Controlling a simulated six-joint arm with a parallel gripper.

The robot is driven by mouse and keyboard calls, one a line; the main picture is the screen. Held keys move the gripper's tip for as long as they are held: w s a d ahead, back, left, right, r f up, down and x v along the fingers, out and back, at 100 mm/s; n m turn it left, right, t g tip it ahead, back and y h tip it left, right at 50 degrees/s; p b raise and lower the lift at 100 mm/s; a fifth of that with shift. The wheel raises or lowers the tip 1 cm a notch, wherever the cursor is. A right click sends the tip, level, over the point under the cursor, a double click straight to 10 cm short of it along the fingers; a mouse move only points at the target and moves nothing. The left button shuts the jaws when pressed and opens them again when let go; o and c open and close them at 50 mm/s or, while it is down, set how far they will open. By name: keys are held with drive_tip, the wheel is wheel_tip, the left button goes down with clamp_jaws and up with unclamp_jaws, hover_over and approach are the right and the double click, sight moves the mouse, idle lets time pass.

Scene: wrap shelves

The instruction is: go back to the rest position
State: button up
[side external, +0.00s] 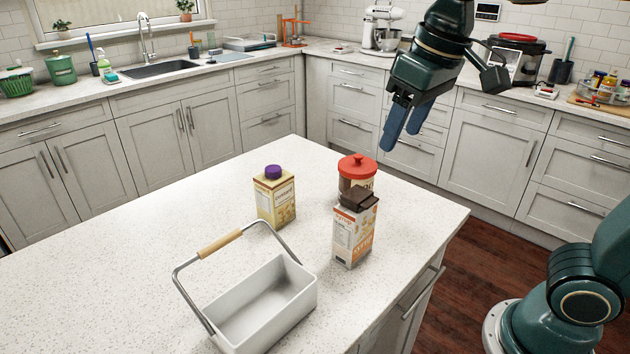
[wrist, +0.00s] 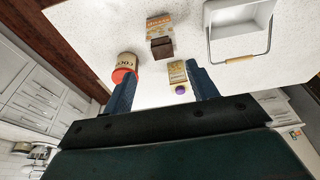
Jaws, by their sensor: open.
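My gripper (side external: 402,124) is up in the air, beyond and above the far right edge of the island. Its blue fingers are apart with nothing between them, and it touches nothing. In the wrist view the open fingers (wrist: 165,88) show against the worktop, with the purple-capped carton (wrist: 177,72) seen in the gap beyond them. No marked rest position shows in either view.
On the island (side external: 120,270) stand a yellow carton with purple cap (side external: 275,198), a red-lidded canister (side external: 357,174), a brown-topped carton (side external: 352,236) and a white basket (side external: 262,305) with raised handle. Grey cabinets (side external: 500,150) line the walls. The island's left part is clear.

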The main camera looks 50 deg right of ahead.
drive_tip(key=s+d+f+t, duration=0.2)
drive_tip(key=s+d+f, duration=0.2)
drive_tip(key=s+f, duration=0.3)
drive_tip(key=s, duration=0.3)
drive_tip(key=shift+s+d+t, duration=0.15)
drive_tip(key=shift+s+t, duration=0.05)
drive_tip(key=shift+t, duration=0.1)
